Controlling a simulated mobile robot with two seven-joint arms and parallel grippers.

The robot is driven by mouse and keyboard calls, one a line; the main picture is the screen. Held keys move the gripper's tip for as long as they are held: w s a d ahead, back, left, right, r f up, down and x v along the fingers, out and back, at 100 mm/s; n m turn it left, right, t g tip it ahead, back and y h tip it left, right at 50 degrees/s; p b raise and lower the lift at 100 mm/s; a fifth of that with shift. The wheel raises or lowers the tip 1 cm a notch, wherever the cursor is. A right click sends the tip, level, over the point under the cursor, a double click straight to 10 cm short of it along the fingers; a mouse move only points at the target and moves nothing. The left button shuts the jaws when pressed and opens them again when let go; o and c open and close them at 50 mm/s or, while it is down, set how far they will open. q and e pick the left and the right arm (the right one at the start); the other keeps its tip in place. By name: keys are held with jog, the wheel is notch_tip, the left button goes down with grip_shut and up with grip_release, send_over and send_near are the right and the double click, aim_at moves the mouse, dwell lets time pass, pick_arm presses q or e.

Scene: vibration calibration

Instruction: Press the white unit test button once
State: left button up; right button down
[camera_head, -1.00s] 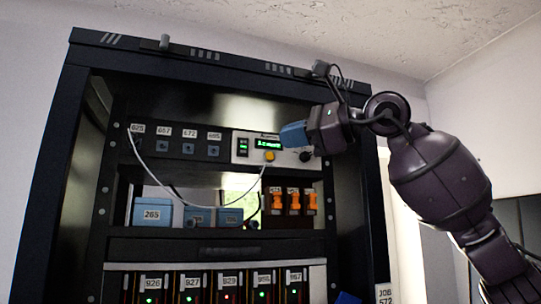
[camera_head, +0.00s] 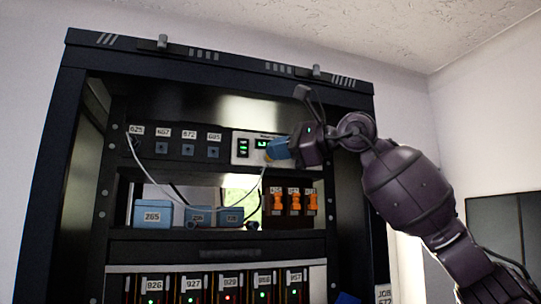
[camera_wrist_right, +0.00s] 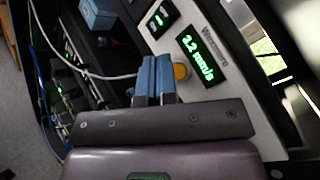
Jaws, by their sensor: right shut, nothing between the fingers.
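The white unit (camera_head: 240,150) is set in the rack's upper row. Its green display in the wrist view (camera_wrist_right: 194,55) reads about 2.2 mm/s. The round yellow-orange button (camera_wrist_right: 181,72) shows in the wrist view just right of my fingertips. In the head view my gripper mostly covers the button. My right gripper (camera_head: 272,150) has its blue fingers shut and empty, close in front of the white unit's face; they also show in the wrist view (camera_wrist_right: 156,68). I cannot tell whether the fingertips touch the button. My left gripper is not in view.
A thin white cable (camera_head: 150,172) hangs across the rack. Blue boxes (camera_head: 152,214) and orange switches (camera_head: 294,202) sit on the shelf below. Numbered modules (camera_head: 190,284) with small lights fill the lower row. A dark rack post (camera_head: 350,220) stands at the right.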

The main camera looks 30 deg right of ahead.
dwell(1.1)
dwell(0.6)
jog(key=shift+w+d+p, duration=0.1)
jog(key=shift+w+p, duration=0.2)
jog(key=shift+w, duration=0.1)
dwell(0.5)
jog(key=shift+w, duration=0.15)
